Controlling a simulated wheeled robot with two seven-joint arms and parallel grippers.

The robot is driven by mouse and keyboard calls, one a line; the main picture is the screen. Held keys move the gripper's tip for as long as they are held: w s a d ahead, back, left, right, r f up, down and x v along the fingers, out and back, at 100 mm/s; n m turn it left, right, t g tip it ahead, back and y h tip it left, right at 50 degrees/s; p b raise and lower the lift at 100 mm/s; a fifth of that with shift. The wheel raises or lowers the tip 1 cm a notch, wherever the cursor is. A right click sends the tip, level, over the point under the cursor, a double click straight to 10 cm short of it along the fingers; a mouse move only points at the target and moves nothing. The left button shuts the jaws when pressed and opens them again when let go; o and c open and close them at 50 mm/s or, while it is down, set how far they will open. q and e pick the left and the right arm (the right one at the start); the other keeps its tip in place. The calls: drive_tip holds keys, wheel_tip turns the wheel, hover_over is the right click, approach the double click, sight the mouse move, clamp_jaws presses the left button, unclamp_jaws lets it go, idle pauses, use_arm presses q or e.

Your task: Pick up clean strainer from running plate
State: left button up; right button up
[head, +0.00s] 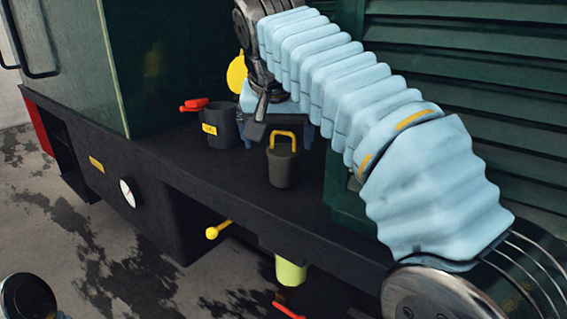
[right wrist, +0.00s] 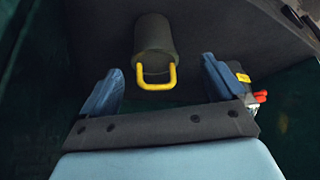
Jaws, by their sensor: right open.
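The strainer (head: 283,168), a dark grey cylinder with a yellow loop handle, stands upright on the black running plate (head: 215,172). My right gripper (head: 276,132) is open and empty, just behind and above the strainer in the head view, with its blue fingers on either side of the handle. In the right wrist view the strainer (right wrist: 154,38) lies beyond the open right gripper (right wrist: 161,66), its yellow handle facing the camera between the fingers. No contact shows. My left gripper is not in view.
A dark grey pot (head: 221,125) with a yellow label and red lever stands left of the strainer. A yellow round part (head: 236,73) is behind it. Green louvred panels (head: 470,80) rise at the right. A yellow-knobbed lever (head: 218,229) sticks out below the plate's edge.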

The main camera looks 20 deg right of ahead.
sight(283, 150)
drive_tip(key=x, duration=0.6)
drive_tip(key=shift+d+r, duration=0.15)
drive_tip(key=shift+d, duration=0.25)
drive_tip(key=c, duration=1.1)
drive_tip(key=shift+r, duration=0.15)
wheel_tip(283, 150, up, 9)
drive_tip(key=shift+w+f, duration=0.1)
drive_tip(key=shift+f, duration=0.05)
drive_tip(key=shift+r, duration=0.45)
